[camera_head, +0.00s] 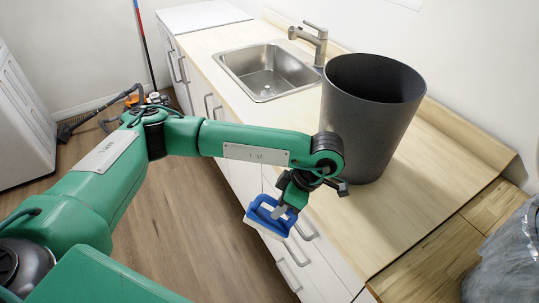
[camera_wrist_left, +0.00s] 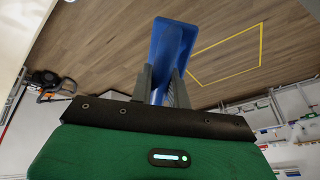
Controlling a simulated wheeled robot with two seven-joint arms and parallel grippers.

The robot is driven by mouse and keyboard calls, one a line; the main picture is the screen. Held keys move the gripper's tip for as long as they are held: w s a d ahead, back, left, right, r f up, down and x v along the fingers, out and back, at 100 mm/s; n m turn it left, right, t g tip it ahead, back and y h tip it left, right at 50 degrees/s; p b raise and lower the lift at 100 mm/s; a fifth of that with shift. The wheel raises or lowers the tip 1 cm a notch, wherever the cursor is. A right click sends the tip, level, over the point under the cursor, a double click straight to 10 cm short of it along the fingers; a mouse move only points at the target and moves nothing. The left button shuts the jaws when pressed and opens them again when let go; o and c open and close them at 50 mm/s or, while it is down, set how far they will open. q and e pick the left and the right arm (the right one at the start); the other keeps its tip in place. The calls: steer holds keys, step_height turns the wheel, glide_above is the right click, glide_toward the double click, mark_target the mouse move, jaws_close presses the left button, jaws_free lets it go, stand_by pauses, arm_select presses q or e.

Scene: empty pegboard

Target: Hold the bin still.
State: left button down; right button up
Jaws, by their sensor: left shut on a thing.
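The bin (camera_head: 372,115) is dark grey and round, wider at the top. It stands upright on the wooden counter, right of the sink, and its inside looks empty. My left gripper (camera_head: 279,208) hangs in front of the counter edge, lower than the bin's base and to its left. It is shut on a blue brush-like thing (camera_head: 266,218) with a pale underside. The left wrist view shows the blue thing (camera_wrist_left: 172,50) between the fingers (camera_wrist_left: 160,86). My left arm's wrist overlaps the bin's lower left side in the picture; I cannot tell whether they touch. My right gripper is not in view.
A steel sink (camera_head: 235,62) with a faucet (camera_head: 312,40) lies left of the bin. White cabinets with handles stand under the counter (camera_head: 350,222). A grey crumpled plastic-like thing (camera_head: 510,262) is at the lower right. A yellow outline (camera_wrist_left: 228,56) marks the floor.

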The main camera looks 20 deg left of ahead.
arm_select(q)
steer(key=n+g, duration=0.2)
steer(key=r+n, duration=0.1)
steer(key=n, duration=0.1)
steer(key=shift+w+d+g+h, duration=0.25)
steer(key=shift+w+g+h, duration=0.1)
steer(key=shift+g+h, duration=0.05)
steer(key=n+g+h, duration=0.1)
steer(key=n, duration=0.1)
steer(key=shift+r+n+g+p, duration=0.15)
steer(key=shift+n+g+p, duration=0.15)
steer(key=shift+p, duration=0.1)
steer(key=w+a+r+n+t+h+p, duration=0.3)
steer(key=n+t+h, duration=0.55)
steer(key=n, duration=0.65)
steer(key=w+a+r+n+t+h+p, duration=0.2)
steer(key=w+a+r+n+t+h, duration=0.15)
steer(key=n+t+h, duration=0.6)
steer(key=shift+w+d+r+n+t+y+p, duration=0.1)
steer(key=shift+w+d+n+t+y+p, duration=0.1)
steer(key=shift+w+d+n+y, duration=0.65)
steer(key=shift+w+d+r+n+t+y+p, duration=0.15)
steer(key=shift+w+d+n+y, duration=0.3)
steer(key=shift+w+d+n, duration=0.8)
